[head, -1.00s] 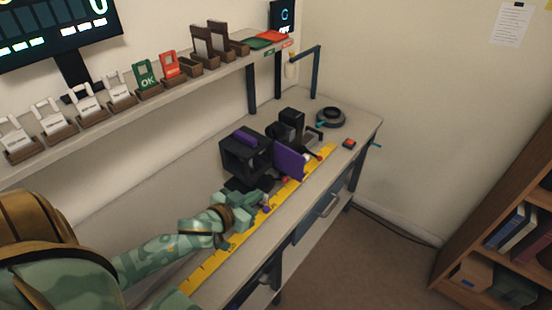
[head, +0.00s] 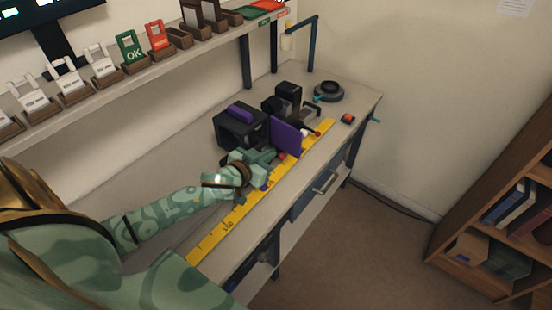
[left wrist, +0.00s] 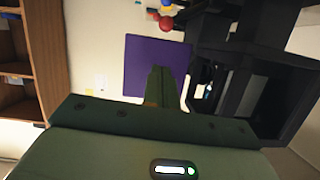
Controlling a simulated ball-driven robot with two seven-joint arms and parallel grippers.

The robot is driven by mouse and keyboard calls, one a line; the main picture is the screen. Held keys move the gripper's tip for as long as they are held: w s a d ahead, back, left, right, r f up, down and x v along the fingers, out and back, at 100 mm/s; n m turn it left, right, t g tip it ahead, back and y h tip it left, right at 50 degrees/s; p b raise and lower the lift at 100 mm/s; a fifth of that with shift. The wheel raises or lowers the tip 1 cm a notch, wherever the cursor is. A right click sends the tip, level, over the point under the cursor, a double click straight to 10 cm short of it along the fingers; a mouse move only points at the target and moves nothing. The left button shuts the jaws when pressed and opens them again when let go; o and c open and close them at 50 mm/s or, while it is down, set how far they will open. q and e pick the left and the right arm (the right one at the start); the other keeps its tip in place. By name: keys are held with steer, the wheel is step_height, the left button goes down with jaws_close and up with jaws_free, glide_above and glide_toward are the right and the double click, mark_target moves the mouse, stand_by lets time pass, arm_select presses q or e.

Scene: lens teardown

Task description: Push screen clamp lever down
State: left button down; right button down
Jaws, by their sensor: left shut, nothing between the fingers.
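The purple screen (head: 286,138) stands upright on the bench beside a black boxy fixture (head: 236,130). The purple screen also shows in the left wrist view (left wrist: 150,55), and so does the black fixture (left wrist: 250,65). My left gripper (head: 272,157) is shut and empty, close to the near side of the screen and fixture. In the left wrist view its closed fingers (left wrist: 160,82) overlap the screen; contact cannot be told. A red knob (head: 318,133) ends a dark lever beyond the screen. A red ball (left wrist: 166,24) shows in the left wrist view. Which lever is the clamp's is unclear.
A yellow ruler strip (head: 228,222) runs along the bench's front edge. A dark round device (head: 329,92) and a red button (head: 347,119) stand at the far end. A shelf (head: 130,85) with cards and trays hangs over the back. A bookcase (head: 500,220) stands right.

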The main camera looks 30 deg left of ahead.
mark_target(277, 156)
arm_select(q)
steer(key=w+f+b, duration=0.2)
steer(key=w+f, duration=0.2)
steer(key=shift+w+f, duration=0.15)
steer(key=shift+d, duration=0.1)
stand_by(0.3)
steer(key=shift+d+f+m, duration=0.15)
steer(key=shift+f+m, duration=0.05)
steer(key=shift+m, duration=0.1)
